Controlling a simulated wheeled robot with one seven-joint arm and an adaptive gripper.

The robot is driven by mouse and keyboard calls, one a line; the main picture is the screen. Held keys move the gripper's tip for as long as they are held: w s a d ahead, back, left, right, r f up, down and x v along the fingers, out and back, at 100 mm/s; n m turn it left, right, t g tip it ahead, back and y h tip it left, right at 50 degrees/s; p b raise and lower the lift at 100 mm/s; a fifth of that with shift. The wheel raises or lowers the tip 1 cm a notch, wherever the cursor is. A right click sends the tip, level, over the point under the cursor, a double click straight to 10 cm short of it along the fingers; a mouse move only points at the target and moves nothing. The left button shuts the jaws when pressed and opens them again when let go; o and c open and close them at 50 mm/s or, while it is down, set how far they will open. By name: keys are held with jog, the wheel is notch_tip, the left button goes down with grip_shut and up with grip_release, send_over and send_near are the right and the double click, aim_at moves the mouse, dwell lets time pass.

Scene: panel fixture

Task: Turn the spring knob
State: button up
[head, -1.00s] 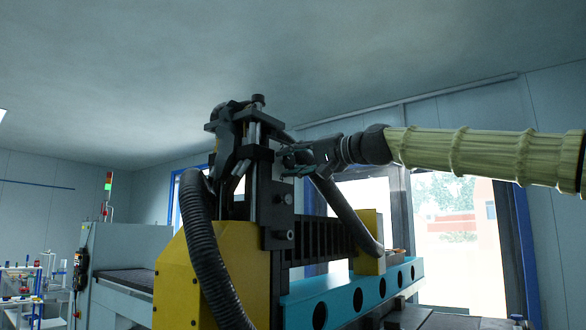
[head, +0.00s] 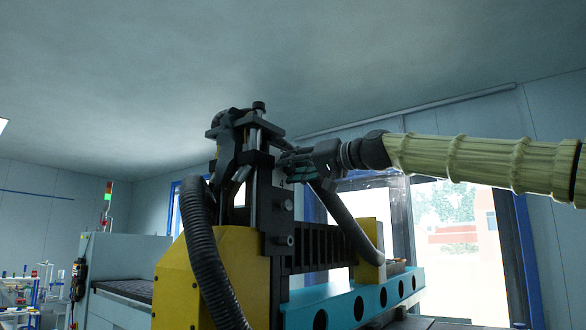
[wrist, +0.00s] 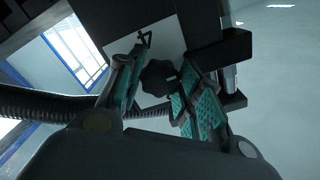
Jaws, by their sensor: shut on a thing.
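In the head view my gripper (head: 288,162) reaches from the right to the upper part of the dark machine column (head: 274,205). The knob is hidden there behind the fingers.
A ribbed black hose (head: 200,240) hangs over the yellow housing (head: 170,285) left of the column. Another hose (head: 348,222) curves down below my gripper. A blue beam with round holes (head: 330,303) runs to the right. Space above the machine is free.

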jog(key=shift+f, duration=0.1)
jog(key=o, duration=1)
jog(key=shift+w, duration=0.1)
jog(key=shift+o, duration=0.2)
jog(key=v, duration=1.2)
